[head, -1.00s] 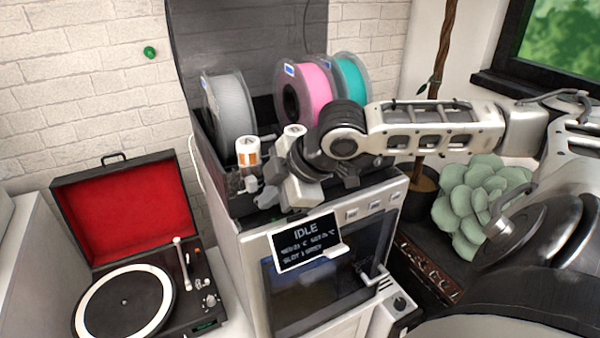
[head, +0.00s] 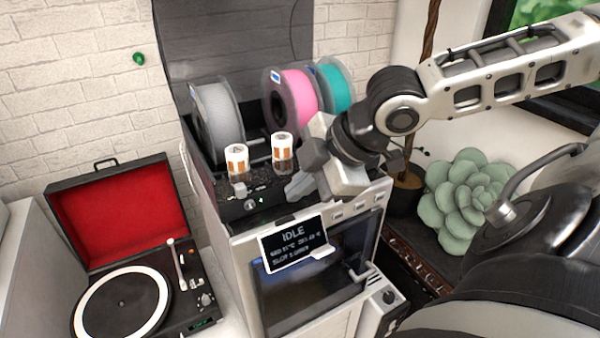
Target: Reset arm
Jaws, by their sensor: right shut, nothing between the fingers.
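My right gripper (head: 296,188) is shut and empty. It hangs over the front right part of the printer's top, beside the orange-and-white capped jar (head: 282,148) and apart from it. My right arm comes in from the upper right, bent at a dark round joint above the printer (head: 240,238). A second orange-and-white capped jar (head: 237,160) stands further left on the printer's top. My left gripper is not in the head view.
Grey (head: 217,118), pink (head: 292,98) and teal (head: 335,84) filament spools stand at the back of the printer. A screen reading IDLE (head: 294,244) is on its front. A record player (head: 120,300) is at left, a succulent (head: 465,200) at right.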

